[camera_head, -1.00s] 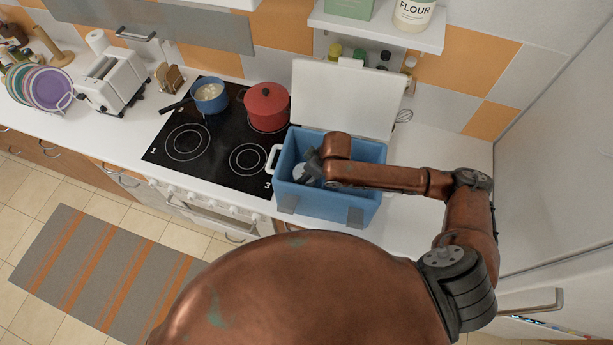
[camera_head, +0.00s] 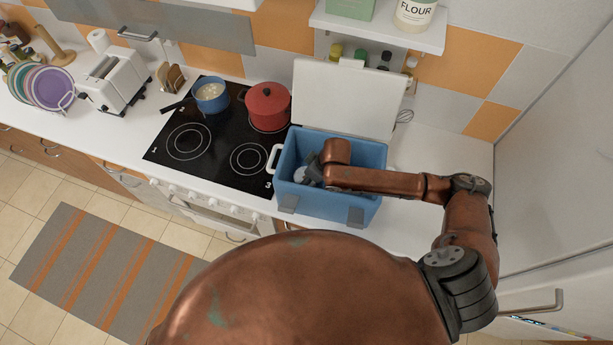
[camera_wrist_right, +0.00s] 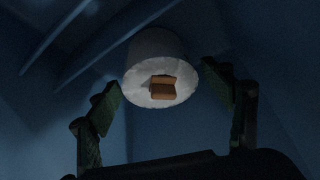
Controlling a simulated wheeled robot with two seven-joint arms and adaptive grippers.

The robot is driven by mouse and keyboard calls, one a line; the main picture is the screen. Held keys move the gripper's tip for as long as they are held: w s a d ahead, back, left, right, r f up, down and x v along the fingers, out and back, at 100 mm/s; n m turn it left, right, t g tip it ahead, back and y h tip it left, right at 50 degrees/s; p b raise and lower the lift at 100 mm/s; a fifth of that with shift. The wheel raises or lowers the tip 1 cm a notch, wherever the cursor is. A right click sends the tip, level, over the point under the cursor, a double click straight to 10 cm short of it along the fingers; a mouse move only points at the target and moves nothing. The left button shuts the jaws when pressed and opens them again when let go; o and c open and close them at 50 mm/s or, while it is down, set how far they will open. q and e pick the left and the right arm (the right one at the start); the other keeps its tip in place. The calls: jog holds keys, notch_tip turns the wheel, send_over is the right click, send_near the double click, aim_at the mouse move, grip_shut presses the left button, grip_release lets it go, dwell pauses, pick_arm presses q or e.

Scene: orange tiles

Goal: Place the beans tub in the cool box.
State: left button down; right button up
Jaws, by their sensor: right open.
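The blue cool box (camera_head: 345,208) stands on the counter right of the hob, with its white lid (camera_head: 345,98) raised at the back. My right arm reaches down into it. The right gripper (camera_head: 312,175) is inside the box, partly hidden by my arm. In the right wrist view the beans tub (camera_wrist_right: 158,62), a white round tub with a brown mark on its end, is inside the blue walls. The right gripper (camera_wrist_right: 162,80) is open there, with a finger on each side of the tub and gaps showing. A small white part of the tub (camera_head: 300,173) shows in the head view. My left gripper is out of view.
A red pot (camera_head: 267,106) and a blue pan (camera_head: 210,96) stand on the hob, left of the box. A shelf (camera_head: 375,28) with a flour jar hangs above the lid. Some counter (camera_head: 440,150) is free right of the box.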

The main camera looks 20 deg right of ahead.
jog(key=shift+r, duration=0.1)
jog(key=v, duration=1.2)
jog(key=shift+b, duration=0.3)
jog(key=shift+r, duration=0.1)
